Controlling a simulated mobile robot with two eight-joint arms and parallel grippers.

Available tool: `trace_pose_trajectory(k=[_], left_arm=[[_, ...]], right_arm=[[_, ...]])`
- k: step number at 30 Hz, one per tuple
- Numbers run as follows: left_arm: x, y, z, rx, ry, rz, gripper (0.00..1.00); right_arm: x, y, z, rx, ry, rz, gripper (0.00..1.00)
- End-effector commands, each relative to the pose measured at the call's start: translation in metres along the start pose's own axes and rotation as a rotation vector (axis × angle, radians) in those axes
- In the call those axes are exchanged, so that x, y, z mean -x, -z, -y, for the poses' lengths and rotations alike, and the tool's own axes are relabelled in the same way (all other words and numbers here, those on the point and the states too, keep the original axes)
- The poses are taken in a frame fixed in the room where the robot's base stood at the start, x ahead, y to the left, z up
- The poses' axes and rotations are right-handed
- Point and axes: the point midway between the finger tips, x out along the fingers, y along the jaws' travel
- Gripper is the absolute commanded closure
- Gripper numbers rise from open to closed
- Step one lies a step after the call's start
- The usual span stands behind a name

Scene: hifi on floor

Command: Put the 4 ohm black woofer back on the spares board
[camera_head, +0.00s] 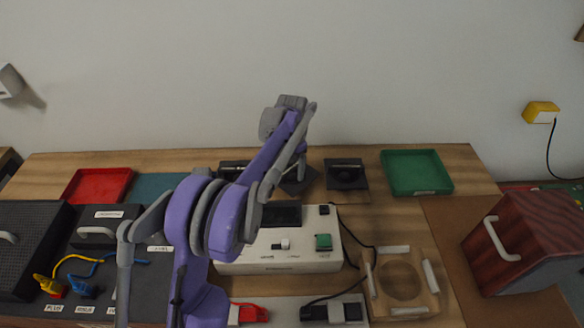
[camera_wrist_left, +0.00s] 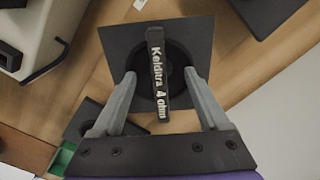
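The black woofer (camera_wrist_left: 128,58) is a square plate with a round cone and a bar handle lettered "Kelditra 4 ohm" in the left wrist view. In the head view its plate (camera_head: 299,184) shows behind the white unit, turned askew and partly hidden by my arm. My left gripper (camera_wrist_left: 161,75) is open, with one finger on each side of the handle and a visible gap to it. I cannot tell whether the woofer touches the wood. No surface is clearly marked as the spares board. My right gripper is not in view.
Another black square unit (camera_head: 347,173) stands right of the woofer, and a green tray (camera_head: 417,172) beyond it. The white unit (camera_head: 280,262) with a green knob lies in front, a cable at its right. A wooden frame (camera_head: 402,283) and a wood-striped box (camera_head: 525,243) stand at right.

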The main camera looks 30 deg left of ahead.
Motion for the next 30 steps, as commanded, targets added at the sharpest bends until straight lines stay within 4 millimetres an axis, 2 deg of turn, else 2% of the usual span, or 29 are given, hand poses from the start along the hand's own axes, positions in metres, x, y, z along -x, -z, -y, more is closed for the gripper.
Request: trace_pose_trajectory(k=[7,11,24,30], left_arm=[[0.001,0.000,0.000,0.000,0.000,0.000,0.23],[0.011,0.000,0.000,0.000,0.000,0.000,0.23],[0.099,0.000,0.000,0.000,0.000,0.000,0.23],[0.120,0.000,0.000,0.000,0.000,0.000,0.23]], right_arm=[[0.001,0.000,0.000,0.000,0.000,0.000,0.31],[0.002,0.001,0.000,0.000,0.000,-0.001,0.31],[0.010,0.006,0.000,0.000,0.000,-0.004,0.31],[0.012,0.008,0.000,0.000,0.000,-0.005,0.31]])
